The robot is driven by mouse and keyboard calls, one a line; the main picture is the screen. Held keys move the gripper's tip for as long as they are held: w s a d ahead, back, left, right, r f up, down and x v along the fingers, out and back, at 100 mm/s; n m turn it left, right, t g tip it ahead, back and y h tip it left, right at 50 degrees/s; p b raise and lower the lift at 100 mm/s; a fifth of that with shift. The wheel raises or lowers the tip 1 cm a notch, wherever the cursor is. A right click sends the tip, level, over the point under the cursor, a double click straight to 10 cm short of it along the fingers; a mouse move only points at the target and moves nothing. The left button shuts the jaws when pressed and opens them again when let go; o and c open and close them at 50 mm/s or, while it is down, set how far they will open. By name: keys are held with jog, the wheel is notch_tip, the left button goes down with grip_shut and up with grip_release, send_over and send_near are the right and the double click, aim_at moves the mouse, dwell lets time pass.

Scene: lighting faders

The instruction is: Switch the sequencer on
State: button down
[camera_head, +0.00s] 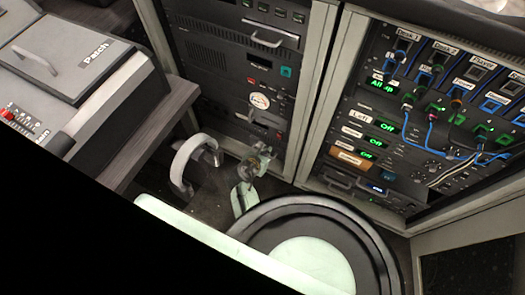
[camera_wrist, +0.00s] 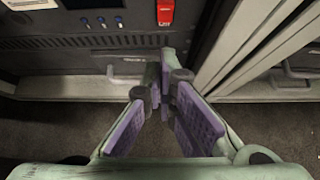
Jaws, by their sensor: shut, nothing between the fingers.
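My gripper (camera_head: 264,152) is in front of the lower part of the left equipment rack in the head view. In the wrist view my gripper (camera_wrist: 166,75) is shut and empty, its purple-padded fingers together at the tips. I cannot read which unit is the sequencer.
The left rack (camera_head: 225,50) carries a round gauge (camera_head: 260,101) and a metal handle (camera_head: 270,35). The right rack (camera_head: 345,90) has green displays, some reading "Off", and hanging cables. A desk with a "Patch" box (camera_head: 65,50) stands at left. Rack frame posts (camera_wrist: 245,50) rise right of my fingers.

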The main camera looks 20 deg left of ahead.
jog(key=w+f+b, duration=0.1)
jog(key=w+b, duration=0.2)
jog(key=w, duration=0.3)
jog(key=shift+w+d+f, duration=0.15)
jog(key=shift+w+f, duration=0.05)
jog(key=shift+f, duration=0.05)
jog(key=shift+w+r+p, duration=0.2)
jog(key=shift+w+p, duration=0.25)
jog(key=shift+p, duration=0.35)
jog(key=shift+r+p, duration=0.9)
jog(key=shift+p, duration=0.25)
